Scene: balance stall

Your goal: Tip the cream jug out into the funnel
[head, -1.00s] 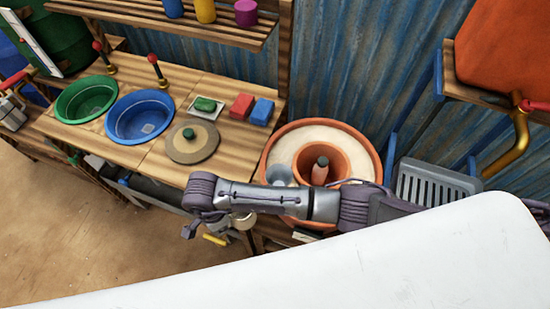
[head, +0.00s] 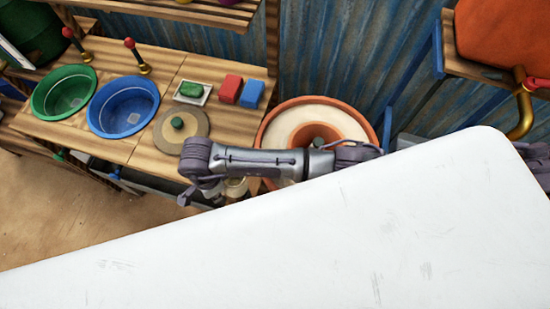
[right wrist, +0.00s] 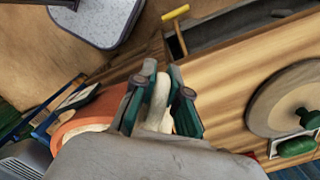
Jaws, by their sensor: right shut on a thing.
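The cream jug (right wrist: 158,100) is a pale, cream-coloured form between the fingers of my right gripper (right wrist: 158,110) in the right wrist view. The gripper is shut on it; my wrist hides most of the jug's body, so its tilt and contents cannot be told. In the head view a small part of a pale vessel, likely the jug (head: 236,187), shows just below my right arm. The right fingers are hidden there. My left gripper is not in view.
The terracotta basin (head: 270,125) stands right of the wooden counter (head: 150,95). A green bowl (head: 63,92), a blue bowl (head: 123,106), a round lid (head: 196,122), and red (head: 230,89) and blue (head: 252,94) blocks occupy the counter. The lower head view is blocked.

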